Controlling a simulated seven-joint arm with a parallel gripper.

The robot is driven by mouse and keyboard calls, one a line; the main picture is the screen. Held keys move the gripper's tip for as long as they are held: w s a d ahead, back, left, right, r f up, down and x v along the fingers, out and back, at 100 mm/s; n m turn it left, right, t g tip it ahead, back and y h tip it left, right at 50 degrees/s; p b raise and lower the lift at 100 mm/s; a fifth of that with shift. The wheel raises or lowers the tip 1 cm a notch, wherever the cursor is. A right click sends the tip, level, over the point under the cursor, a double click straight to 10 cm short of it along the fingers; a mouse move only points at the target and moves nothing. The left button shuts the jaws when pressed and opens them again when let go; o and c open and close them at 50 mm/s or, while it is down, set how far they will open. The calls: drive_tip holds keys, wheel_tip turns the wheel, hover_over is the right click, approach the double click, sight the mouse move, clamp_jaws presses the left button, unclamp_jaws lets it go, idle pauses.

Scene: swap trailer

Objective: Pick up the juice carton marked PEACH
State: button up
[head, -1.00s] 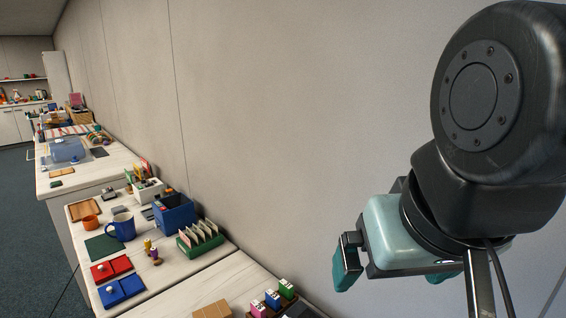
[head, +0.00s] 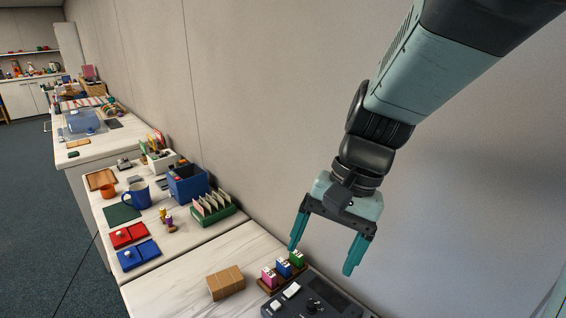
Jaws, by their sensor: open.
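Three small cartons stand in a row on a brown wooden tray (head: 266,287) near the bottom middle of the head view: a pink one (head: 269,277), a blue one (head: 284,267) and a green one (head: 297,259). Their markings are too small to read, so I cannot tell which one is PEACH. My gripper (head: 321,260) is open and empty, fingers pointing down. In the picture its left finger is close to the green carton; I cannot tell the distance in depth.
A dark device with knobs (head: 311,301) lies just in front of the cartons. A brown cardboard-like block (head: 226,283) is to their left. A green rack with cards (head: 212,210) and a blue bin (head: 188,184) stand farther back. The wall rises close behind. Bare tabletop (head: 180,292) lies at left.

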drive_tip(key=w+a+f+m+g+y, duration=0.1)
drive_tip(key=a+f+m+g+y, duration=0.3)
drive_tip(key=f, duration=0.8)
drive_tip(key=w+a+f+m+g+y, duration=0.2)
drive_tip(key=a+f+m+y, duration=0.25)
drive_tip(key=f, duration=0.65)
drive_tip(key=x, duration=1.1)
drive_tip(key=shift+s+a, duration=0.15)
drive_tip(key=shift+a, duration=0.2)
drive_tip(key=shift+n+h, duration=0.25)
drive_tip(key=shift+c, duration=0.5)
drive_tip(key=c, duration=1.1)
drive_tip(key=shift+r, duration=0.1)
